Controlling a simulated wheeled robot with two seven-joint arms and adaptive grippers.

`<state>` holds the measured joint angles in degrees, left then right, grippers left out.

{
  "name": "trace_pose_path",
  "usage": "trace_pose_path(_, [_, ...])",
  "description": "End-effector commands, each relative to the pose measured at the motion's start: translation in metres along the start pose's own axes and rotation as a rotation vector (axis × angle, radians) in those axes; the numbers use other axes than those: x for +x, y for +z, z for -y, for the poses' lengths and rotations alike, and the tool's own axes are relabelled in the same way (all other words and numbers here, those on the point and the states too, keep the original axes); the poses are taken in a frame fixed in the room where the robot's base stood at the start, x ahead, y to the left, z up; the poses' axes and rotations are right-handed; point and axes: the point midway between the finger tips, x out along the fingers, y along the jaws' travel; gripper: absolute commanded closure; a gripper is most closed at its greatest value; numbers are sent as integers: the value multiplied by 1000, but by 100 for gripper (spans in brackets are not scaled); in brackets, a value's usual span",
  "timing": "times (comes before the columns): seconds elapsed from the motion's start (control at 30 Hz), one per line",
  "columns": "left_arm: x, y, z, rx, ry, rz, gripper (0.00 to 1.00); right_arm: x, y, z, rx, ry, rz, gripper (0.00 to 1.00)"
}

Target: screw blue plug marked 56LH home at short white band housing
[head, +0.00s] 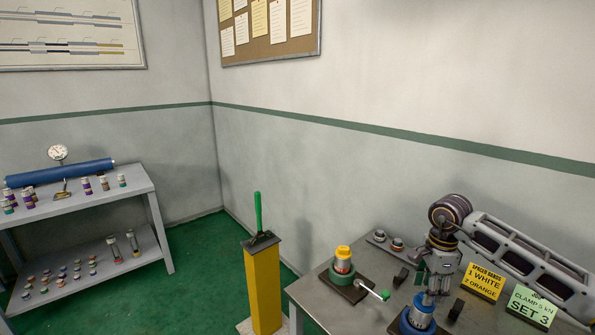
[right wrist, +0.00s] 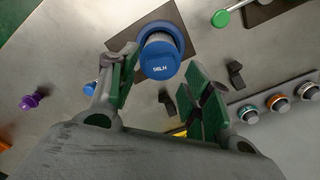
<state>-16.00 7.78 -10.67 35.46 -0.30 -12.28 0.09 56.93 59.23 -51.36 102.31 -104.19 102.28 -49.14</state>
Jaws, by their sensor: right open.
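The blue plug marked 56LH (right wrist: 161,68) sits at the top of a pale housing (right wrist: 158,38) held in a blue round vise (right wrist: 178,33). In the head view the blue vise (head: 404,324) stands at the bottom right of the table, under my right gripper (head: 432,290). In the right wrist view my right gripper (right wrist: 163,75) is open, with green-padded fingers on either side of the plug and apparent gaps to it. I cannot tell how deep the plug sits. My left gripper is not in view.
A green vise (head: 349,276) holds a yellow-capped part (head: 343,253). A yellow sign (head: 482,281) and green sign (head: 532,306) stand right. Several ringed fittings (right wrist: 277,103) and a purple piece (right wrist: 34,102) lie around. A yellow post (head: 263,290) stands left of the table.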

Motion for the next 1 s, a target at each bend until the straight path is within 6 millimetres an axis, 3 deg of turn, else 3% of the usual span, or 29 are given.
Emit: trace_pose_path(1.0, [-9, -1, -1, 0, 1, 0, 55, 0, 0, 0, 570, 1, 0, 51])
